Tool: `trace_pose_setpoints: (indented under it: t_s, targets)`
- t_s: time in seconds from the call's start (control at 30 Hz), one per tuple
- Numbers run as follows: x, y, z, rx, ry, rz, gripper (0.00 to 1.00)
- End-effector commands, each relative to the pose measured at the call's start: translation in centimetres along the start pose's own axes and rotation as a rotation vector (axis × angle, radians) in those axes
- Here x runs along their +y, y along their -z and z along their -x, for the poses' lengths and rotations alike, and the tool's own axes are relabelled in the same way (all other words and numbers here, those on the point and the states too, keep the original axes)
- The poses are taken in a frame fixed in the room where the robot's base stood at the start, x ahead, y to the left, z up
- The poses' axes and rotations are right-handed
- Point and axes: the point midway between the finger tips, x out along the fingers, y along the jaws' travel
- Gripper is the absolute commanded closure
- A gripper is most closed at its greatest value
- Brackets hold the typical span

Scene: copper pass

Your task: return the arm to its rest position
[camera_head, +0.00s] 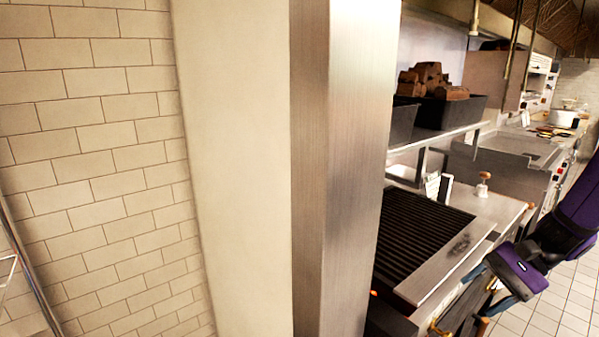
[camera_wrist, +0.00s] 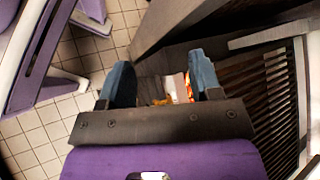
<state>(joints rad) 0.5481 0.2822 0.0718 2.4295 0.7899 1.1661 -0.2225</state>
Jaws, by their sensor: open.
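My gripper (camera_wrist: 161,78) is open in the wrist view, its two blue-grey fingers apart with nothing held between them. Beyond the fingers is a small patch of orange, white and red that I cannot identify. In the head view my purple and black arm enters from the right edge, and my gripper (camera_head: 486,288) hangs beside the front of the grill counter. Its fingers are partly hidden behind the purple wrist there.
A dark-slatted grill (camera_head: 420,238) lies close left of my gripper; its slats also show in the wrist view (camera_wrist: 268,85). A steel post (camera_head: 340,170) and tiled wall (camera_head: 95,170) fill the left. Tiled floor (camera_head: 545,310) is open at lower right.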

Motion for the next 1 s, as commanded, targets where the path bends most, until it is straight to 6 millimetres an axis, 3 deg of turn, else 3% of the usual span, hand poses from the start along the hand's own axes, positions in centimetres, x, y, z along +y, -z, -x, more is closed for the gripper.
trace_pose_setpoints:
  t_s: [0.4, 1.0]
  targets:
    - [-1.8, -8.5, 2.1, 0.251, -0.323, 0.351, 0.42]
    - [-1.7, -19.3, 6.6, 0.713, -0.592, 0.846, 0.42]
